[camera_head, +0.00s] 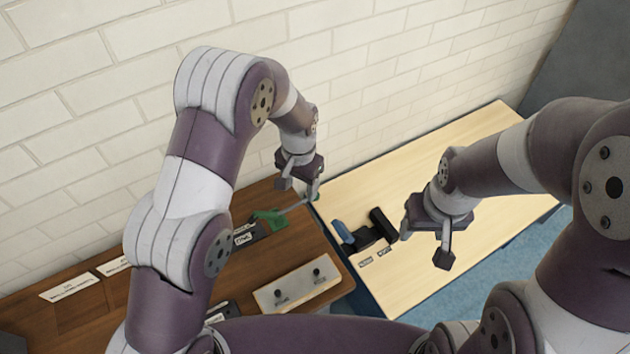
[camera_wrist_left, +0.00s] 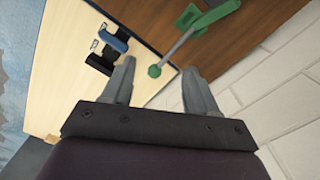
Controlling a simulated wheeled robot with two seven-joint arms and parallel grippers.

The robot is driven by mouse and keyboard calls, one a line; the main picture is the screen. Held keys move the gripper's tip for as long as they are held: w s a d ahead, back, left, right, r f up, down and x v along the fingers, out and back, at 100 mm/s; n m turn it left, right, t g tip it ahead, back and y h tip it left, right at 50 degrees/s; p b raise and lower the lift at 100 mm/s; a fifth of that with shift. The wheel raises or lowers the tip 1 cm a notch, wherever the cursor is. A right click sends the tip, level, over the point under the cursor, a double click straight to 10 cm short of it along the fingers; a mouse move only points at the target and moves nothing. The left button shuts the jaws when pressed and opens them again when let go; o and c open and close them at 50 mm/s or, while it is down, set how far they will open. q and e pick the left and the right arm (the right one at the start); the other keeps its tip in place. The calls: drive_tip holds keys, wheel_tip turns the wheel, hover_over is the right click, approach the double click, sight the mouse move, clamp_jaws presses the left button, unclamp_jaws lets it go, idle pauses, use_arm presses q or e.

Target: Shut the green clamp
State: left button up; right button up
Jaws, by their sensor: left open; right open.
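The green clamp (camera_head: 268,220) is fixed on the dark wooden table. Its grey lever reaches out to the right and ends in a green knob, near the table's edge. In the left wrist view the clamp's green body (camera_wrist_left: 205,18) is at the top and the knob (camera_wrist_left: 154,71) shows between my fingertips. My left gripper (camera_head: 298,190) is open above the lever's end, with the knob by its right finger in the head view. Whether a finger touches it, I cannot tell. My right gripper (camera_head: 425,248) is open and empty over the light table.
A blue clamp (camera_head: 343,232) and a black part (camera_head: 383,222) stand on the light wooden table (camera_head: 440,150), to the right. A pale panel with two knobs (camera_head: 298,286) lies on the dark table (camera_head: 225,265). A white brick wall rises behind.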

use_arm(q)
drive_tip(key=w+d+r+m, duration=0.1)
drive_tip(key=w+d+m, duration=0.2)
drive_tip(key=w, duration=0.2)
wheel_tip(320, 180, down, 12)
drive_tip(key=p, duration=0.3)
drive_tip(key=shift+w+r, duration=0.1)
drive_tip(key=shift+f, duration=0.2)
use_arm(e)
drive_tip(key=r, duration=0.3)
drive_tip(key=shift+s+r, duration=0.2)
drive_tip(key=shift+r, duration=0.15)
use_arm(q)
drive_tip(key=shift+w, duration=0.1)
clamp_jaws()
